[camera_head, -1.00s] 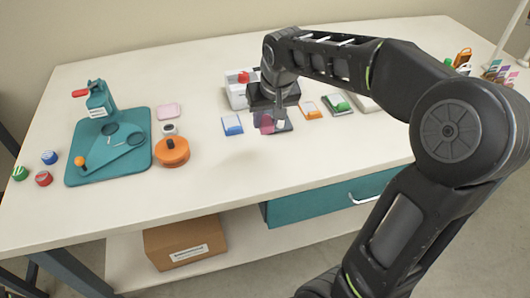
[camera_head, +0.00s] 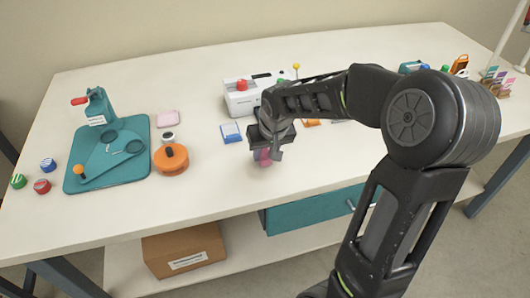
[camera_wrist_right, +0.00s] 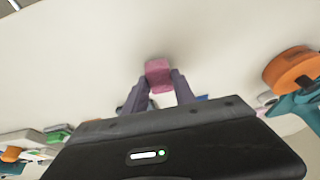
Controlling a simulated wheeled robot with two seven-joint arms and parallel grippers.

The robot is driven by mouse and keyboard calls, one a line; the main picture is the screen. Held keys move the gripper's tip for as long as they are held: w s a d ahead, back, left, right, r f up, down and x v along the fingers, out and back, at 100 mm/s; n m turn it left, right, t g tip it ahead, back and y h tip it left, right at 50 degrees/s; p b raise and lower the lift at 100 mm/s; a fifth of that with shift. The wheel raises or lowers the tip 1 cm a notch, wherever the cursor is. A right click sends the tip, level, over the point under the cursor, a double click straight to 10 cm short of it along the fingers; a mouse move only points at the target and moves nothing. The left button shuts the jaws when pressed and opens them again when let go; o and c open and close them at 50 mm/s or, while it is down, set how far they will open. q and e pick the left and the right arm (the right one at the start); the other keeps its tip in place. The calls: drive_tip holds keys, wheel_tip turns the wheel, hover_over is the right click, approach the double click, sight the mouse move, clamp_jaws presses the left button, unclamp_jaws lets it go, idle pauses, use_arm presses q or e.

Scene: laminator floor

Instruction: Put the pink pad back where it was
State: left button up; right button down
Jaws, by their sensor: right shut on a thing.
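My right gripper (camera_head: 264,150) is shut on a dark pink pad (camera_head: 262,157), over the bare table in front of the blue pad. In the right wrist view the pink pad (camera_wrist_right: 158,72) sits between the fingertips (camera_wrist_right: 160,82), with clear white tabletop around it. I cannot tell how far it is above the table. A second, paler pink pad (camera_head: 168,118) lies flat on the table, just right of the teal mat (camera_head: 140,180). My left gripper is not in view.
A blue-and-white pad (camera_head: 231,133) lies left of my gripper. A white box-shaped device (camera_head: 240,100) with a red knob is behind. An orange pad (camera_head: 311,122) shows partly behind my arm. The table front is clear.

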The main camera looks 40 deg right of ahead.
drive_tip(key=shift+f, duration=0.2)
drive_tip(key=shift+f, duration=0.25)
drive_tip(key=c, duration=1)
unclamp_jaws()
drive_tip(key=shift+r, duration=0.1)
drive_tip(key=shift+r, duration=0.15)
drive_tip(key=shift+s+r, duration=0.1)
drive_tip(key=shift+r, duration=0.4)
drive_tip(key=v, duration=1.1)
